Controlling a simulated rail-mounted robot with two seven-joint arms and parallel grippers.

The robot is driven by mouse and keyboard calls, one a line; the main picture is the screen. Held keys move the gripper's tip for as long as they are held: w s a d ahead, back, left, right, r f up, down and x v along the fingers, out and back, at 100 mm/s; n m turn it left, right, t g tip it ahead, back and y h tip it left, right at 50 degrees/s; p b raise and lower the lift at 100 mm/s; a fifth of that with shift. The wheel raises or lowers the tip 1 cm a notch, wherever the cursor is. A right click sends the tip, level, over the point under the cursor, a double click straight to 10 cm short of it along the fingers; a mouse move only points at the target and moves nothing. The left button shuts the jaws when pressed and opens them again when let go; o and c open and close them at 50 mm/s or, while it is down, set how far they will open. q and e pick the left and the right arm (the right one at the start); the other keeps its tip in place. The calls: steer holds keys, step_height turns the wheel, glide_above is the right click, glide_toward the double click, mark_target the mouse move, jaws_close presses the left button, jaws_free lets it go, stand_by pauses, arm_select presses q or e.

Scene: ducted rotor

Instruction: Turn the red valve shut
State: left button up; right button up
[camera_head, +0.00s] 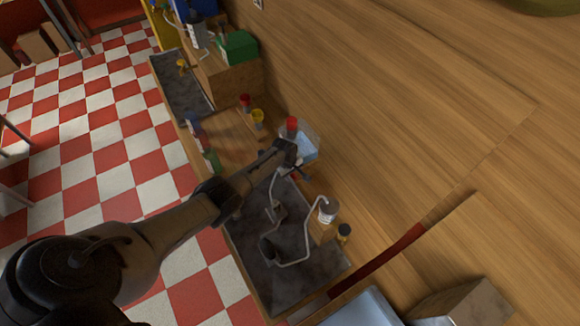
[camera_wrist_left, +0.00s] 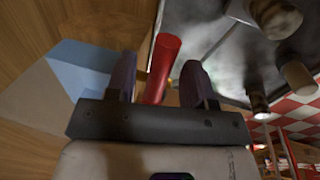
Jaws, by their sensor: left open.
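A red upright piece, which looks like the red valve (camera_head: 291,124), stands by a pale blue clear bin (camera_head: 304,146) at the wall side of the counter. My left gripper (camera_head: 290,156) is close beside it, on the near side. In the left wrist view, a red cylinder (camera_wrist_left: 162,66) shows between the two spread fingers of my left gripper (camera_wrist_left: 158,78), slightly nearer the left finger. The gripper is open, with visible space to the right finger. I cannot tell whether the left finger touches the red cylinder. My right gripper is not in view.
Smaller red (camera_head: 245,100) and yellow (camera_head: 257,116) knobs stand farther back. A green box (camera_head: 238,46) is at the back. The red-and-white floor (camera_head: 110,130) is open at left.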

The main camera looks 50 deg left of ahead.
arm_select(q)
steer(key=shift+s+r, duration=0.1)
steer(key=shift+r, duration=0.35)
step_height(320, 180, up, 12)
steer(key=s+p, duration=0.2)
steer(key=p, duration=0.1)
steer(key=shift+s+a+r, duration=0.25)
steer(key=shift+a, duration=0.05)
